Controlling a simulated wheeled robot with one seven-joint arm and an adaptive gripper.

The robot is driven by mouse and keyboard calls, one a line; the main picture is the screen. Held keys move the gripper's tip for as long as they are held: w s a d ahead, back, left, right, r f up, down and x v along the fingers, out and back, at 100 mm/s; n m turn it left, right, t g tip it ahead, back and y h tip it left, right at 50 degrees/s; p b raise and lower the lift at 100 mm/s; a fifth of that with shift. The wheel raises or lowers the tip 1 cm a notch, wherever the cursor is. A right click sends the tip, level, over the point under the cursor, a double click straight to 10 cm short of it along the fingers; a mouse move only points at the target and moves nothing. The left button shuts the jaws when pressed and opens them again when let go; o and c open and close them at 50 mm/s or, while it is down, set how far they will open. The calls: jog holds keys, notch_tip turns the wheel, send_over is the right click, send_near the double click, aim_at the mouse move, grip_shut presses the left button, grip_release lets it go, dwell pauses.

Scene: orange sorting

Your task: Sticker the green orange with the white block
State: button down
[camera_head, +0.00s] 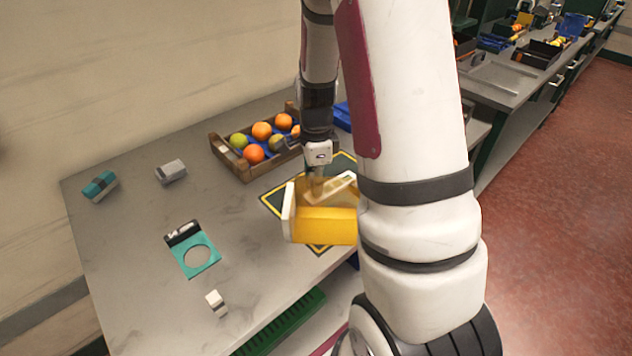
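A wooden crate (241,171) at the back of the table holds several oranges. A green orange (239,141) lies at its left, and a duller olive-green one (276,143) lies further right. A small white block with a darker part (216,303) lies near the table's front edge. A larger pale grey-white block (171,171) lies further back on the left. My gripper (314,192) points down at a yellow box with white edges (325,226), apart from the oranges and both pale blocks. Its fingertips are small and blurred, so its opening is unclear.
The yellow box is over a black mat with a yellow border (268,203). A teal block (100,186) and a teal plate with a round hole (207,266) are on the left. The grey table (130,240) is clear between them. My arm hides the right side.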

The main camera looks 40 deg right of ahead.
jog(key=shift+f, duration=0.6)
dwell(1.3)
jog(key=shift+r+p, duration=1.75)
jog(key=shift+r, duration=1.85)
jog(key=shift+w, duration=0.1)
